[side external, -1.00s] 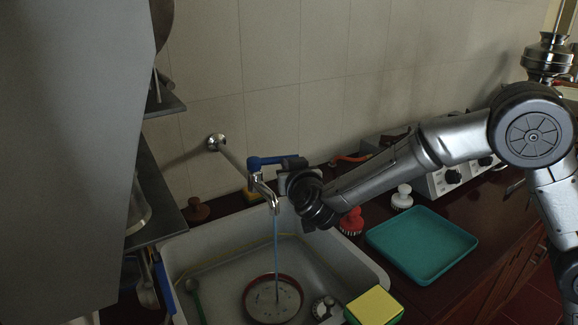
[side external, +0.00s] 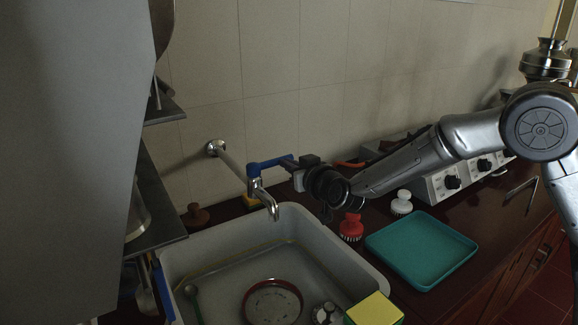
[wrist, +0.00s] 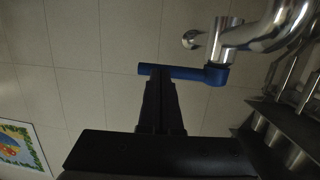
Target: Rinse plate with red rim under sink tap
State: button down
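The plate with red rim (side external: 272,303) lies flat on the bottom of the grey sink (side external: 345,262), under the metal tap (side external: 264,200). No water flows from the spout. The tap has a blue handle (side external: 268,162) that points right along the wall; it also shows in the wrist view (wrist: 185,73). My gripper (side external: 302,163) is at the handle's free end. In the wrist view its dark fingers (wrist: 160,74) are together and overlap the blue handle; whether they touch it I cannot tell. I see nothing held between them.
A green spoon-like tool (side external: 194,300) and a metal-topped brush (side external: 326,313) are in the sink. A yellow-green sponge (side external: 375,309) is at its front right edge. Red (side external: 351,227) and white (side external: 401,203) brushes and a teal tray (side external: 421,249) stand right. A dark shelf (side external: 153,215) is left.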

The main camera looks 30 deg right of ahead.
jog(key=d+v, duration=0.1)
jog(key=v, duration=1.3)
jog(key=shift+d, duration=0.15)
jog(key=shift+r, duration=0.1)
dwell(0.5)
